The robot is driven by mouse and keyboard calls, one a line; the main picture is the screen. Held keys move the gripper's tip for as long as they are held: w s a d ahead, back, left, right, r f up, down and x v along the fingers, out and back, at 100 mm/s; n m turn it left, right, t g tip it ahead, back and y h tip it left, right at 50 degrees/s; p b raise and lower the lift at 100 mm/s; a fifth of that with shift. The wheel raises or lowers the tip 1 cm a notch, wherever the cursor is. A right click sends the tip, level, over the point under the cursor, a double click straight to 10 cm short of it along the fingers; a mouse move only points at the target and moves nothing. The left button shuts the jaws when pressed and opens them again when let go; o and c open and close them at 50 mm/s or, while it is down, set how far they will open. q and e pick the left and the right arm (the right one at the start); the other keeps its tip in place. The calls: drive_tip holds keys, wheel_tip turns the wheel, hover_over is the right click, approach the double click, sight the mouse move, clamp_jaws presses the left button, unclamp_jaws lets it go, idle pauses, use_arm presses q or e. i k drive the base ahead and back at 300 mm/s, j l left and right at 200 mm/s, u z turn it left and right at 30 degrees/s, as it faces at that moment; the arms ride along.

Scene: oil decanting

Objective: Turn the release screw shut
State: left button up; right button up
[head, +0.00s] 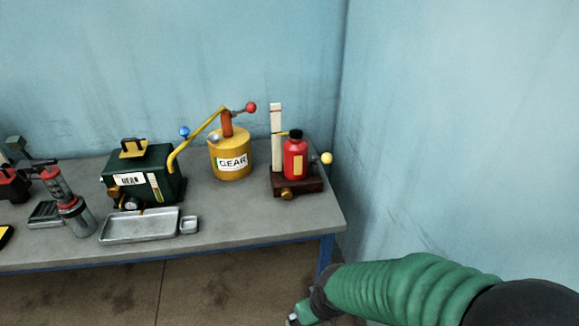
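No part is clearly marked as the release screw, and I cannot tell which one it is. A brass knob (287,194) sits on the front of the dark wooden base under the red bottle (295,159). Another brass knob (113,191) is on the front left of the green box (160,176). I cannot tell how far either is turned. My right gripper (293,319) shows only in part at the bottom edge, below the table's front right corner and apart from everything on it. Its fingers are too cut off to judge. My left gripper is out of view.
The grey table (280,225) carries a yellow GEAR can (231,160) with a red-knobbed lever, a metal tray (130,228), a small dish (188,225) and a grey-and-red cylinder device (76,216). Blue walls meet behind its right end. The front right tabletop is clear.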

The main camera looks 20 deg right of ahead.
sight(287, 193)
drive_tip(key=i+j+z, duration=0.15)
drive_tip(key=z, duration=0.2)
drive_tip(key=i+j+z, duration=0.2)
drive_tip(key=z, duration=0.15)
drive_tip(key=i+j+z, duration=0.3)
